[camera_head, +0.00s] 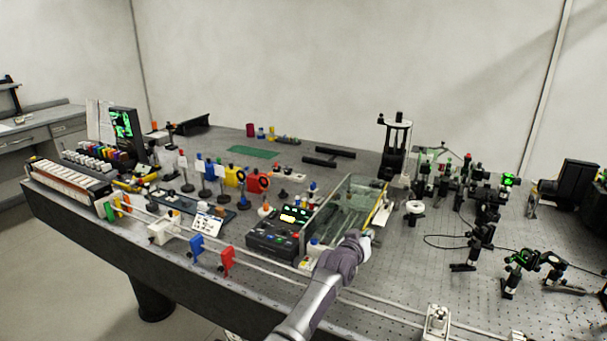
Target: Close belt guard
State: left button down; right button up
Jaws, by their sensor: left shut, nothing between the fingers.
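A clear, box-like cover with pale green edges, which looks like the belt guard (350,190), stands on the bench right of centre. A panel with a yellow edge (379,207) stands at its right side. My left gripper (368,239) is at the front right corner of the clear cover, with its fingers shut and empty. I cannot tell whether the fingers touch the cover. My grey wrist hides part of the cover's lower front. How far the guard is open is too small to tell. My right gripper is not in view.
A dark control box with lit displays (278,239) stands just left of the cover. A long rail (390,308) runs along the front edge, with blue (196,246) and red (227,261) holders. Black optics mounts (487,212) crowd the right. The perforated bench (420,270) is mostly clear right of my gripper.

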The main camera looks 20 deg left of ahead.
pick_arm(q)
jog(key=shift+f, duration=0.45)
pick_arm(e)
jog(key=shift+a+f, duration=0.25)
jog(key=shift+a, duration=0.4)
pick_arm(q)
jog(key=shift+s, duration=0.1)
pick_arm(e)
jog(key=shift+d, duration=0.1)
